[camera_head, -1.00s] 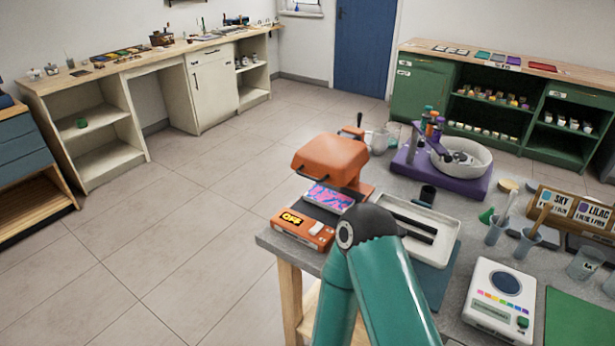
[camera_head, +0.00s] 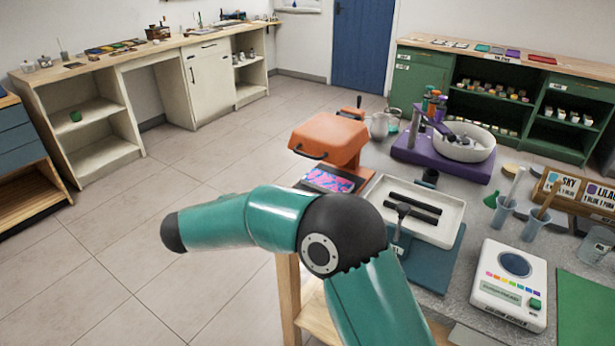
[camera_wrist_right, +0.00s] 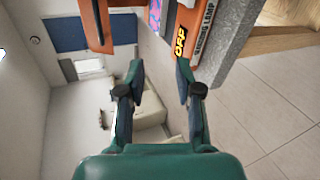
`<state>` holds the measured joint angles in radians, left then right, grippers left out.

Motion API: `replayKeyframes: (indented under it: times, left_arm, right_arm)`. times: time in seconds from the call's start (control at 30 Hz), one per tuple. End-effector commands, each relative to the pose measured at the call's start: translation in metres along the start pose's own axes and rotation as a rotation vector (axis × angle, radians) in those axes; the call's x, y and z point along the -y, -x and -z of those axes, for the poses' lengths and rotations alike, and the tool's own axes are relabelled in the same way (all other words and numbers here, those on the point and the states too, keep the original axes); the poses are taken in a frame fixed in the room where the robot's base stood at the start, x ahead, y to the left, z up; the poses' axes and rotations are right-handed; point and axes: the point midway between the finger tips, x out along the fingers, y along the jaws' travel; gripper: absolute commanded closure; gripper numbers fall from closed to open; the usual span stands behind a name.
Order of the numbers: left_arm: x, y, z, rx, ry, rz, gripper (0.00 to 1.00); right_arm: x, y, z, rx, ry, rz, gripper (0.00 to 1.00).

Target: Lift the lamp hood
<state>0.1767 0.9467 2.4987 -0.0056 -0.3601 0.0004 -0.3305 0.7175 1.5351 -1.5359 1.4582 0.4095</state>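The orange lamp hood (camera_head: 329,139) sits at the far left end of the worktop in the head view, with a dark handle along its front edge (camera_head: 309,153). It appears lowered, above a pink-and-blue patterned piece (camera_head: 329,179). In the right wrist view, the hood (camera_wrist_right: 107,14) is at the top left and the orange lamp base, with its OFF label (camera_wrist_right: 180,42), at the top right. My right gripper (camera_wrist_right: 160,65) is open and empty, facing the lamp, apart from hood and handle. It is out of the head view. My left gripper is not in view.
A white tray (camera_head: 455,215) with dark bars lies right of the lamp. Behind it stands a purple machine with a white bowl (camera_head: 463,150). A white scale (camera_head: 509,277) and cups are farther right. Open floor lies left of the worktop.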

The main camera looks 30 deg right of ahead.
Motion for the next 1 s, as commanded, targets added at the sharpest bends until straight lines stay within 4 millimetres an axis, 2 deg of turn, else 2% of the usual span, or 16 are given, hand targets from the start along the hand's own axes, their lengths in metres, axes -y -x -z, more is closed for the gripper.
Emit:
replayKeyframes:
  times: [0.03, 0.13, 0.2, 0.33, 0.47, 1.0]
  left_arm:
    - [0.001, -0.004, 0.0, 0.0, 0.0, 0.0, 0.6]
    - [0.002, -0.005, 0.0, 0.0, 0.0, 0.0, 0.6]
    - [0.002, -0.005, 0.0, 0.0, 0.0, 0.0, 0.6]
    - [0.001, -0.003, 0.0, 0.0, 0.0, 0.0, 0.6]
    - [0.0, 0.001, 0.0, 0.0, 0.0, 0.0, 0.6]
    - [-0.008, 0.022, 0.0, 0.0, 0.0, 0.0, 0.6]
  right_arm:
    - [-0.024, 0.009, -0.001, 0.014, -0.048, -0.073, 0.65]
    - [-0.056, 0.02, -0.007, 0.039, -0.108, -0.166, 0.65]
    - [-0.067, 0.022, -0.01, 0.048, -0.129, -0.196, 0.65]
    - [-0.073, 0.013, -0.012, 0.054, -0.135, -0.206, 0.65]
    - [-0.077, -0.006, -0.014, 0.056, -0.133, -0.204, 0.65]
    - [-0.098, -0.115, -0.021, 0.055, -0.13, -0.202, 0.65]
